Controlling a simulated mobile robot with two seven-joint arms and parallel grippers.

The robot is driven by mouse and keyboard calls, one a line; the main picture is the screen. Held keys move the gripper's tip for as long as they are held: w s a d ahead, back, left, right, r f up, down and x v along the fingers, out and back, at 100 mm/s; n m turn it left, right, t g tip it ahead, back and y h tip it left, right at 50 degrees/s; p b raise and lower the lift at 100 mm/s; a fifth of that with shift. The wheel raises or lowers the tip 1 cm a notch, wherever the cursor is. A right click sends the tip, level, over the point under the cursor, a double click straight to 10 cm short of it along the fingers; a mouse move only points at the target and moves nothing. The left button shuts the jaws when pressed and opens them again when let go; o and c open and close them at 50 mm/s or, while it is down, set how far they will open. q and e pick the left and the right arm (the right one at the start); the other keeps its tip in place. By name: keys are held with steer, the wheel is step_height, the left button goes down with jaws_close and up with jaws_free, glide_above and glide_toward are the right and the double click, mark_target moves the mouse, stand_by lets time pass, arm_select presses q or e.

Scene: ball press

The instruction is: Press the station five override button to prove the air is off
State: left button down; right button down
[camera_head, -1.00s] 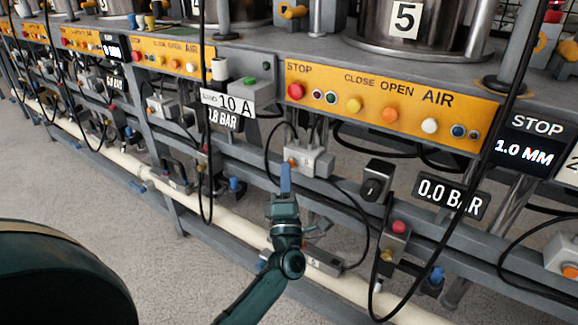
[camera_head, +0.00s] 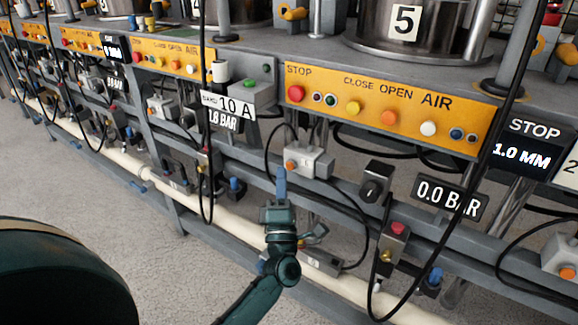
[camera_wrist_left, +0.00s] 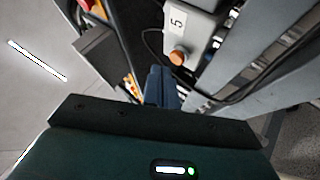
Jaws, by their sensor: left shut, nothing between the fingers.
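The station five valve box (camera_head: 308,161) is a light grey block under the yellow station five panel, with an orange button (camera_head: 289,165) on its front. In the left wrist view the box (camera_wrist_left: 191,20) carries a "5" label, and its orange button (camera_wrist_left: 178,57) sits just beyond my fingertips, slightly right. My left gripper (camera_head: 281,172) is shut and empty, its blue fingers pointing up just below and left of the button. The fingers also show in the left wrist view (camera_wrist_left: 160,72). A gap appears to separate them from the button. My right gripper is not in view.
The station five panel (camera_head: 385,106) holds several coloured buttons. A "0.0 BAR" display (camera_head: 447,196) hangs at right, beside a small box with a red button (camera_head: 398,229). Black hoses loop around the valve box. A cream pipe (camera_head: 240,225) runs below.

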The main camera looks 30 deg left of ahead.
arm_select(q)
steer(key=shift+s+a+p, duration=0.2)
steer(key=shift+s+p, duration=0.8)
steer(key=shift+s, duration=1.5)
steer(key=shift+r, duration=0.1)
